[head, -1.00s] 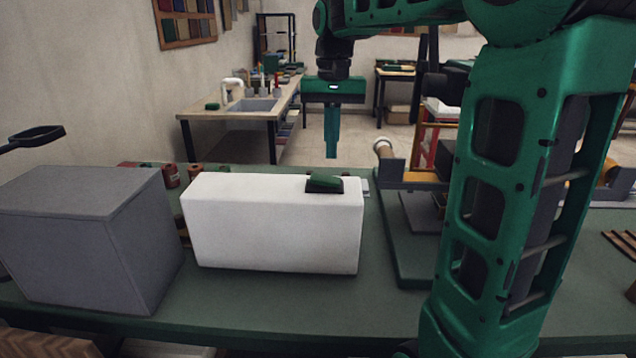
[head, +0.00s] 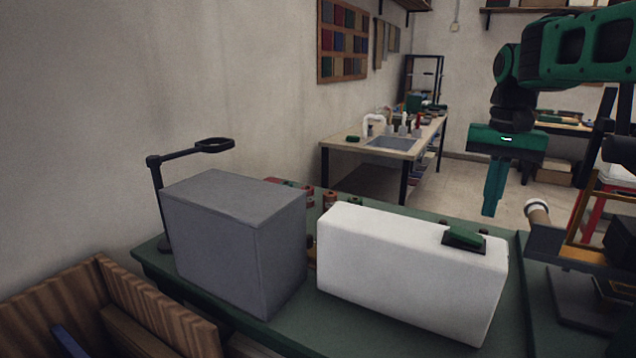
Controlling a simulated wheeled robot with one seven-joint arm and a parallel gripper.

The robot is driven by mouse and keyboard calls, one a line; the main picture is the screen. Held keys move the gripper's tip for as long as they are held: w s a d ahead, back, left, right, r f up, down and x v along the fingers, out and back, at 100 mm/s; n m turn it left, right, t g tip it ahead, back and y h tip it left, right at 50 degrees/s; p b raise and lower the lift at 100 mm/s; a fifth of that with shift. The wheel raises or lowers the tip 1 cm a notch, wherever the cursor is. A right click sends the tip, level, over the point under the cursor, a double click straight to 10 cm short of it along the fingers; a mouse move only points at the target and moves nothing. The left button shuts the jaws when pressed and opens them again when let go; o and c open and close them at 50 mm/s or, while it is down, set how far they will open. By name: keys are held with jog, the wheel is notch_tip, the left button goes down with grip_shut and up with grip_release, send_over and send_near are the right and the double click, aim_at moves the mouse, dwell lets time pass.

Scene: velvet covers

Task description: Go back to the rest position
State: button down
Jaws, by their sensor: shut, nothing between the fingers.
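My gripper (head: 491,207) hangs from my green arm at the right of the head view. Its teal fingers point down and are together, with nothing between them. It is above and behind the right part of a white block (head: 400,270), apart from it. A small dark green object (head: 463,237) lies on top of that block, left of and below the fingertips in the picture.
A grey box (head: 235,245) stands left of the white block on the green table (head: 415,345). A lamp-like stand (head: 160,200) rises behind the box. Machinery (head: 575,245) stands at the right. A wooden crate (head: 150,310) is at lower left. A sink bench (head: 345,148) stands behind.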

jog(key=s+d+f, duration=0.1)
jog(key=s+f, duration=0.7)
jog(key=s, duration=0.4)
jog(key=s+d+f, duration=0.1)
jog(key=s+f, duration=0.7)
jog(key=s, duration=0.5)
jog(key=shift+f, duration=0.35)
